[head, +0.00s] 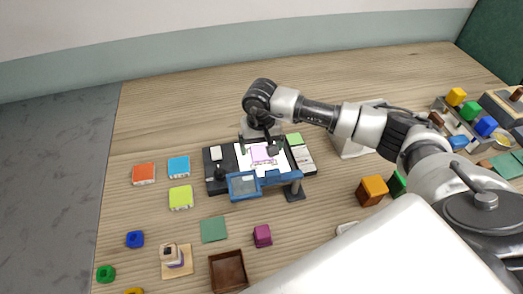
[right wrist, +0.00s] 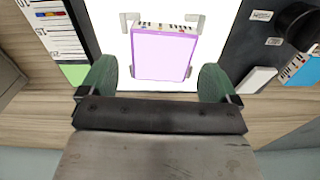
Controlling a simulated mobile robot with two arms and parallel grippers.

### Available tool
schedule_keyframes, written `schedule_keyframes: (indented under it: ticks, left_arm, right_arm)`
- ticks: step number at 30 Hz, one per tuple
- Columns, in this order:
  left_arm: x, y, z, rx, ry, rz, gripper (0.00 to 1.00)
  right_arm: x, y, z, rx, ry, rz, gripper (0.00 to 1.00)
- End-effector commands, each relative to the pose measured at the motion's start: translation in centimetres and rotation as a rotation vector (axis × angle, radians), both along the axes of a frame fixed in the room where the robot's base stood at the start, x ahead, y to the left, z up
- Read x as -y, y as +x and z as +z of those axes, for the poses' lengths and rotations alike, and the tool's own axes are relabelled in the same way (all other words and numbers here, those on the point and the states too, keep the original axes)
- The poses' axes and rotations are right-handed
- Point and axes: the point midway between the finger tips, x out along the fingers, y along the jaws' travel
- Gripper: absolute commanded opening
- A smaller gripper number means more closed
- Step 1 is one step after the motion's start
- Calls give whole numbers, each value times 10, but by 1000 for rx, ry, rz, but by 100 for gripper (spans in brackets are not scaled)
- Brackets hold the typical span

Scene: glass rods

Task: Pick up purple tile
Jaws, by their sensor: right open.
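The purple tile (head: 262,153) lies on a bright white panel (head: 282,166) in the middle of the table. In the right wrist view the purple tile (right wrist: 162,56) shows a pale pink top and a purple edge, inside grey corner marks. My right gripper (head: 262,150) is over the panel, directly above or just behind the tile. In the right wrist view its two green fingertips (right wrist: 158,80) are spread wide on either side of the tile's near end, and nothing is between them in contact. My left gripper is not in view.
A blue-framed magnifier (head: 243,186) stands in front of the panel. Red (head: 144,173), blue (head: 179,166) and lime (head: 181,197) tiles lie left. A brown tray (head: 228,271) and a magenta cube (head: 262,236) are nearer. An orange cube (head: 372,190) stands right.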

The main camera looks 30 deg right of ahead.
Motion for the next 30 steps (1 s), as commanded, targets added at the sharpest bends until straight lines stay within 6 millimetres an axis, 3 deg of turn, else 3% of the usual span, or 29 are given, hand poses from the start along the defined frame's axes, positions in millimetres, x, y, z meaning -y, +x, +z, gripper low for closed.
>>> schedule_keyframes:
  ticks: [9, 20, 30]
  left_arm:
    - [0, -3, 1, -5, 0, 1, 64]
    - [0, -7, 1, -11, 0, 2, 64]
    - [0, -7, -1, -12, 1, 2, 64]
  right_arm:
    - [0, 0, -8, 2, 0, 1, 92]
    - [0, 0, -7, 2, 0, 1, 36]
    - [0, 1, -4, 4, 0, 0, 33]
